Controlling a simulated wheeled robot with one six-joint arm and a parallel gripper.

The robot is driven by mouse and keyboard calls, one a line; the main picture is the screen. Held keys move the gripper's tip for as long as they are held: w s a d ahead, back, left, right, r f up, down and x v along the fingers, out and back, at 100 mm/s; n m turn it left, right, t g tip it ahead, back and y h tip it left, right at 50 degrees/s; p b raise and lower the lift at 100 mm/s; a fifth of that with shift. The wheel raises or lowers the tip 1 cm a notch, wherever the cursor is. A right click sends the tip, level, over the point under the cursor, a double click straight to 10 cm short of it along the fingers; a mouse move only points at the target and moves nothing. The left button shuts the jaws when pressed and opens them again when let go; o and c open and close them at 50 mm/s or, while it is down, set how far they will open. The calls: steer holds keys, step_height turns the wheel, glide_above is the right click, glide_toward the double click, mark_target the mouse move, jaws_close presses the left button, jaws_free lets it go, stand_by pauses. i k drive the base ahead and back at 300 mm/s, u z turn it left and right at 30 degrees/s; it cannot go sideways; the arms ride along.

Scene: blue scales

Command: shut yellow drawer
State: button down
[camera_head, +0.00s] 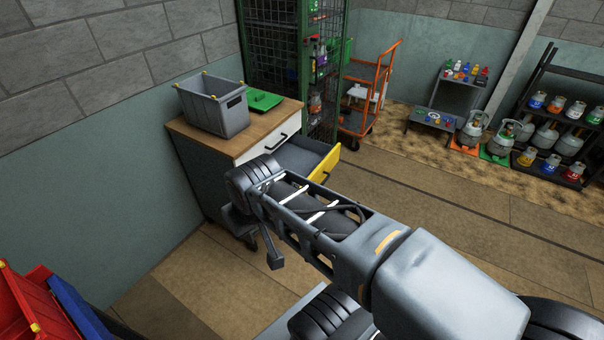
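The yellow drawer (325,163) stands pulled out from a wood-topped cabinet (180,127). Its yellow front faces right, with a dark handle on it, and its grey inside is visible from above. My arm crosses in front of the drawer's near side and the cabinet's lower part. My gripper (243,226) is at the arm's far end, low in front of the cabinet and left of the yellow front.
A white drawer front with a dark handle (274,141) sits above the yellow drawer, shut. A grey bin (213,105) and a green lid (262,101) are on the cabinet top. A green mesh cage and orange trolley (371,92) stand behind. The floor right of the drawer is clear.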

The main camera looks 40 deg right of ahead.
mark_target(313, 160)
steer(key=z, duration=0.25)
steer(key=i, duration=0.75)
steer(key=z, duration=0.85)
steer(key=i, duration=0.35)
steer(key=z, duration=0.35)
